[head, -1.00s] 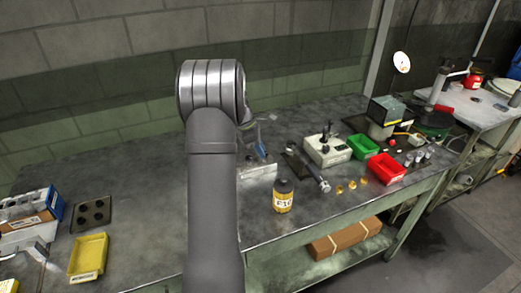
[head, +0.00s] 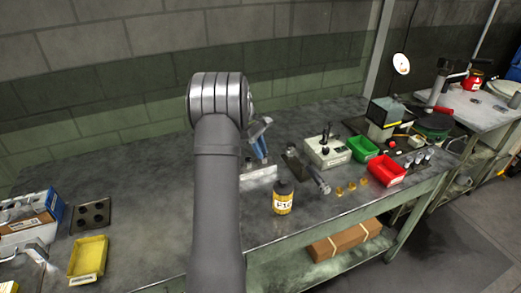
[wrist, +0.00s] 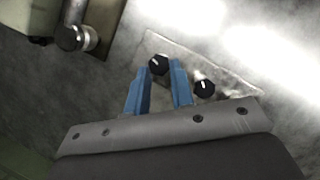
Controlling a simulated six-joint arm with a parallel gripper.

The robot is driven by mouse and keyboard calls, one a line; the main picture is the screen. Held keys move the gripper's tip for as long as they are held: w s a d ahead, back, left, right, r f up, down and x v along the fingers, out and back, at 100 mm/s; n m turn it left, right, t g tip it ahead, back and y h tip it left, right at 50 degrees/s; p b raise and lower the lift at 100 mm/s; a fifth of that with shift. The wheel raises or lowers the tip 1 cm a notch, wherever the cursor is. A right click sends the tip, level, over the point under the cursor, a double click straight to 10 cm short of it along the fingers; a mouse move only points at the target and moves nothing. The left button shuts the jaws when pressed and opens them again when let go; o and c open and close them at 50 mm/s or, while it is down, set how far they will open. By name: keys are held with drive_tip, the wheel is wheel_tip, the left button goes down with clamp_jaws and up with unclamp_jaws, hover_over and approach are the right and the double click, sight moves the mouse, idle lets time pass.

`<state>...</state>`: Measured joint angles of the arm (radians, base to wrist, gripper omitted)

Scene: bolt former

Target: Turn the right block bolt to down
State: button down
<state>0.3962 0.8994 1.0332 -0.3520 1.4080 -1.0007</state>
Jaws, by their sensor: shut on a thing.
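The bolt block (head: 258,174) is a pale, low block at the middle of the bench, partly behind my arm. It shows in the wrist view as a grey plate (wrist: 225,68) with two black round bolt heads, each with a white line. My gripper (head: 265,158) has blue fingers pointing down over the block. In the wrist view, my gripper (wrist: 159,72) has its fingertips on either side of the right block bolt (wrist: 158,64) and is shut on it. The other bolt (wrist: 204,88) stands beside the fingers, outside the grip. Whether the held bolt is seated cannot be told.
A metal cylinder (head: 319,181) on a dark plate lies to the right. Green (head: 362,149) and red (head: 386,170) bins are farther right. A yellow tray (head: 88,258) is at left.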

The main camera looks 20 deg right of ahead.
drive_tip(key=c, duration=1.2)
unclamp_jaws()
drive_tip(key=shift+c, duration=0.2)
drive_tip(key=v, duration=1.7)
drive_tip(key=shift+r, duration=0.3)
drive_tip(key=x, duration=1.7)
drive_tip(key=shift+f, duration=0.3)
